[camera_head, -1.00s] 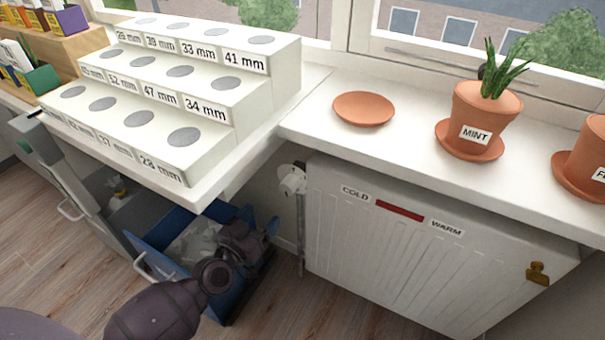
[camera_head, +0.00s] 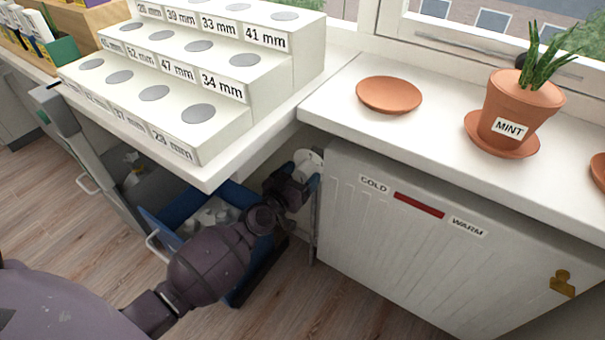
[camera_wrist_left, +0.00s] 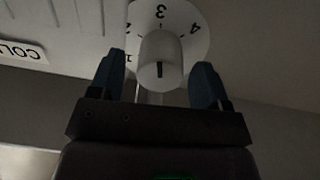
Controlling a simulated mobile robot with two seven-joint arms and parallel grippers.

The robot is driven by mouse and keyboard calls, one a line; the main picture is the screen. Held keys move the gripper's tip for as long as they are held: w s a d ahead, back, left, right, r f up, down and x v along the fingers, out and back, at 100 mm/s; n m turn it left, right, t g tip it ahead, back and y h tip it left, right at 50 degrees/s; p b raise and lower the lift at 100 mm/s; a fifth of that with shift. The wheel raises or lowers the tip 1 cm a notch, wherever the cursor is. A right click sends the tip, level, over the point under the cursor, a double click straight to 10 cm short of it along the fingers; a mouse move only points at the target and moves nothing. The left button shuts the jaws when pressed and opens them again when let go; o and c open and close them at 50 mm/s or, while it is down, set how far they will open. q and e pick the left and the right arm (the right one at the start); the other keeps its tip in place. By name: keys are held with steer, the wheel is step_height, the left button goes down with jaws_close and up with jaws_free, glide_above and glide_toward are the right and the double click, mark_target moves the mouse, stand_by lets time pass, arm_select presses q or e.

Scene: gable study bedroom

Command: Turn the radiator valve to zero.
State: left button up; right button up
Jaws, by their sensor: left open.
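The radiator valve (camera_head: 309,158) is a white round dial at the left end of the radiator, partly hidden by my gripper. In the left wrist view its round knob (camera_wrist_left: 160,54) stands out from a numbered dial plate (camera_wrist_left: 185,14). The 3 is at the top and the 4 at the upper right. A short black mark on the knob points down in that picture. My left gripper (camera_head: 305,176) is at the valve. In the left wrist view its open blue fingers (camera_wrist_left: 158,60) stand on either side of the knob, with gaps visible. My right gripper is not in view.
The white radiator (camera_head: 400,250) carries COLD and WARM labels and a red strip. A windowsill (camera_head: 440,125) with a clay saucer (camera_head: 389,95) and mint pot (camera_head: 518,105) is above. A desk with a stepped holder (camera_head: 215,130) overhangs at left; a blue drawer (camera_head: 185,205) is below.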

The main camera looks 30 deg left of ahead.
arm_select(q)
steer(key=shift+w, duration=0.25)
steer(key=c, duration=0.9)
steer(key=shift+c, duration=0.2)
